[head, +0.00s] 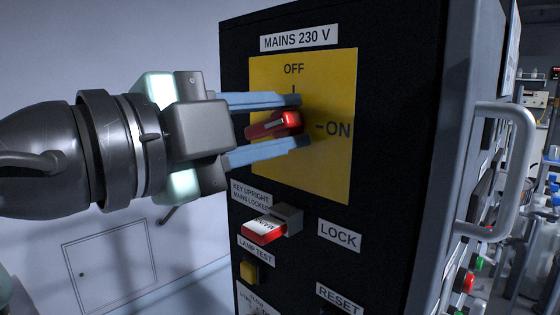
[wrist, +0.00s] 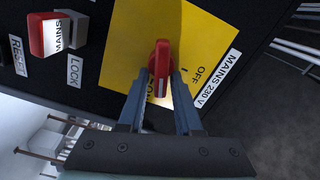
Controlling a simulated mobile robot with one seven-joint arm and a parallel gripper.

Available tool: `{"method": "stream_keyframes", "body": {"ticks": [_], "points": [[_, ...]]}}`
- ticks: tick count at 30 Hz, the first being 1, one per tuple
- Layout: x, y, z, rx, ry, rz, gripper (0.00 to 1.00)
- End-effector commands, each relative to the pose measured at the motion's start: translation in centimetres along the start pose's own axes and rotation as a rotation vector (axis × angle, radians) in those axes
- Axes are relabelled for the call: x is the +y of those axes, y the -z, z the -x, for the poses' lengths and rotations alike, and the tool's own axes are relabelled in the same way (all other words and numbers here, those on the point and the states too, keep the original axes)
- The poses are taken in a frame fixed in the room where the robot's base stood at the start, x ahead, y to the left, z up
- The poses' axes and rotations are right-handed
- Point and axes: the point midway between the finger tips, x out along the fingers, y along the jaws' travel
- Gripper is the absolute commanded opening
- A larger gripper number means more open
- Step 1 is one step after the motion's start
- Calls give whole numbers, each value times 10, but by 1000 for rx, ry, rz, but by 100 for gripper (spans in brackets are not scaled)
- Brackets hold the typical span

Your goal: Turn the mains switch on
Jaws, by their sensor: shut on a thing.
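The mains switch is a red handle (head: 280,124) on a yellow plate (head: 325,170) under the label MAINS 230 V. OFF is marked at the top of the plate and ON at the right. The handle lies roughly level, its bright end towards the ON mark. It also shows in the wrist view (wrist: 160,62), its lower end towards the partly hidden ON lettering. My gripper (head: 297,120) reaches in from the left, one blue finger above the handle and one below, shut on it. In the wrist view the fingers (wrist: 163,86) flank the handle.
Below the plate, a red and white key tag (head: 264,230) sits in the lock, next to the LOCK label (head: 340,235). A yellow lamp-test button (head: 249,271) is lower. A grey bar handle (head: 525,170) sticks out from the cabinet's right side.

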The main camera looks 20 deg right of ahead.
Motion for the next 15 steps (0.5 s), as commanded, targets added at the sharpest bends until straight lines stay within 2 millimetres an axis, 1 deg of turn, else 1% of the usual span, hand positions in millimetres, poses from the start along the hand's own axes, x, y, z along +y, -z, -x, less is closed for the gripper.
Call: {"method": "stream_keyframes", "body": {"ticks": [1, 9, 15], "points": [[8, -3, 0, -4, -7, -38, 0], [8, -3, 0, -3, -7, -212, 0], [8, -3, 0, -3, -7, -285, 0]]}}
